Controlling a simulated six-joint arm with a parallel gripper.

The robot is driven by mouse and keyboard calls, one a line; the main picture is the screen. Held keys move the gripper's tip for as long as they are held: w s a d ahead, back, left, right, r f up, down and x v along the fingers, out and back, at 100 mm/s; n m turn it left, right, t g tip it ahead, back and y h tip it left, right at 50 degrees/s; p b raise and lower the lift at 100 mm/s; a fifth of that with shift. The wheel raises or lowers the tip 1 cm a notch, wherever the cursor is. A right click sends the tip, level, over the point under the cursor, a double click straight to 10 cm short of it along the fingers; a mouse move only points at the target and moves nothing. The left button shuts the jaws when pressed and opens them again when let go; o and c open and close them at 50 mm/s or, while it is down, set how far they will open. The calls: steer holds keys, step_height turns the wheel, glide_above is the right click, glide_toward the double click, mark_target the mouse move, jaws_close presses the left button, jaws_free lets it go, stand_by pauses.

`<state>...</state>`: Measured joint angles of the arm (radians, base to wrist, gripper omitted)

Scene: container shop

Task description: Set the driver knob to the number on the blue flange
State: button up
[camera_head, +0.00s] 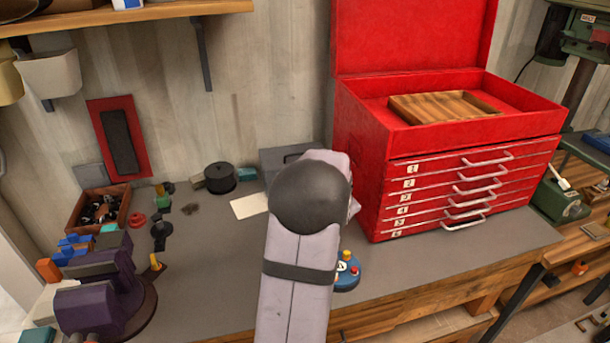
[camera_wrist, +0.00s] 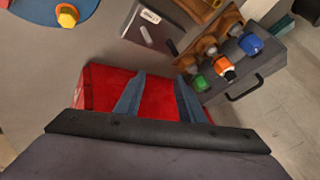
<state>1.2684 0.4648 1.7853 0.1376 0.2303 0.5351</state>
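The blue flange (camera_head: 347,281) lies on the bench beside my arm, with red and yellow parts on top. A pale label shows on it, but I cannot read its number. In the wrist view a blue piece with a yellow bolt (camera_wrist: 67,15), likely the flange, is cut off at the top left. My gripper (camera_wrist: 160,78) is open, its two blue-grey fingers apart over a red surface (camera_wrist: 102,88) that extends past both of them. I cannot tell whether they touch it. My arm hides the gripper in the head view. I cannot identify the driver knob for certain.
A red tool chest (camera_head: 365,185) with numbered drawers stands at right. A purple vise (camera_head: 97,295) and a parts bin (camera_head: 125,212) are at left. The wrist view shows a labelled grey box (camera_wrist: 150,32) and a brown rack (camera_wrist: 230,22) with coloured pieces. The bench front right is clear.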

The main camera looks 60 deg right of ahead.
steer(key=w+a+m+t+y, duration=0.1)
steer(key=w+a+m+t, duration=0.1)
steer(key=w+a, duration=0.1)
steer(key=w+a+f+m+t+y+b, duration=0.1)
steer(key=w+a+m+t+y, duration=0.1)
steer(key=w+a, duration=0.2)
steer(key=w+a+f+m+t+y, duration=0.1)
steer(key=w+a+m+t+y, duration=0.1)
steer(key=w+a, duration=0.1)
steer(key=shift+w+a+m, duration=0.25)
steer(key=shift+w+m, duration=0.15)
steer(key=shift+w, duration=0.15)
steer(key=w+m+t+b, duration=0.2)
steer(key=m, duration=0.1)
steer(key=shift+w+f+b, duration=0.15)
steer(key=shift+w+b, duration=0.05)
steer(key=shift+b, duration=0.15)
steer(key=s+d+r+m+t+h+b, duration=0.2)
steer(key=s+d+m+h+b, duration=0.4)
steer(key=d+m+h, duration=0.6)
steer(key=w+d+m+y+p, duration=0.1)
steer(key=w+d+p, duration=0.2)
steer(key=w, duration=0.2)
steer(key=shift+w+d, duration=0.35)
steer(key=shift+r, duration=0.1)
steer(key=shift+c, duration=0.2)
jaws_close()
